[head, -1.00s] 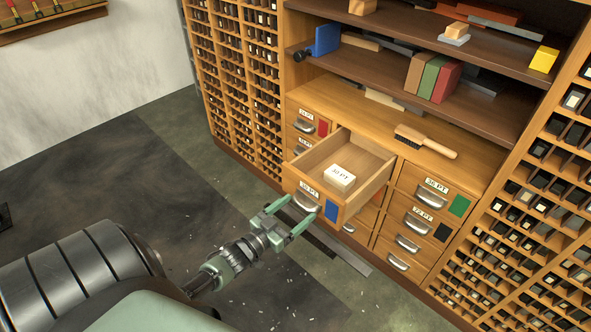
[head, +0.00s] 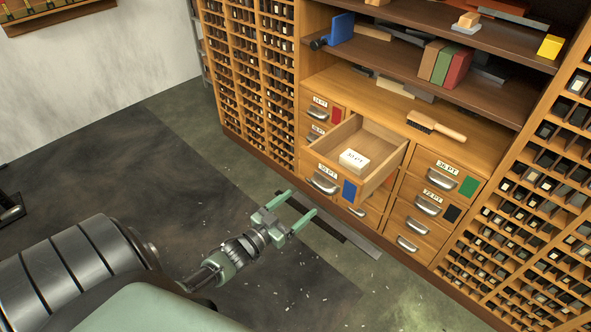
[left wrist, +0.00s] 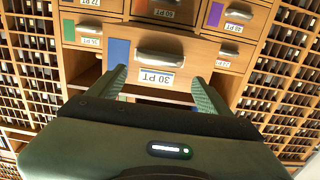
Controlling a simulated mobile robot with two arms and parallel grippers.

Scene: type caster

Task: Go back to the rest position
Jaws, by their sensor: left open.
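My left gripper (head: 298,206) is open and empty, with its two green fingers spread. In the head view it is in front of and below the open drawer, apart from it. My right gripper is not in view.
Other closed drawers (head: 429,204) flank the open one. A wooden brush (head: 436,127) lies on the counter. Shelves above hold blocks and a blue object (head: 340,29). Type cases (head: 255,85) stand on both sides. The dark floor (head: 130,175) to the left is clear.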

